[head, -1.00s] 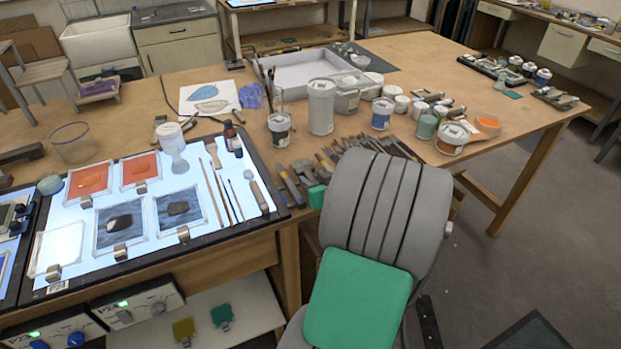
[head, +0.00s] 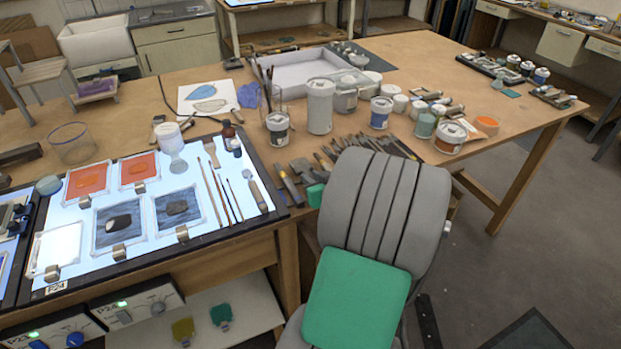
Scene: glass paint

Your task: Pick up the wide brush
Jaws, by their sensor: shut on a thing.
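I cannot make out my gripper; the grey and green parts of my arm fill the lower middle and hide what is behind them. A flat tan brush-like piece (head: 212,152), perhaps the wide brush, lies by the upper right of the light panel (head: 150,235). Thin brushes (head: 220,190) lie side by side on the panel. Several more tools and brushes (head: 345,150) lie in a row on the table behind my arm. I cannot tell for certain which one is the wide brush.
Paint pots crowd the table, among them a tall white container (head: 320,105) and a blue-labelled pot (head: 381,112). A white tray (head: 300,70) stands behind them. Glass samples (head: 118,223) lie on the panel. A clear jar (head: 72,145) stands at left. The right floor is mostly clear.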

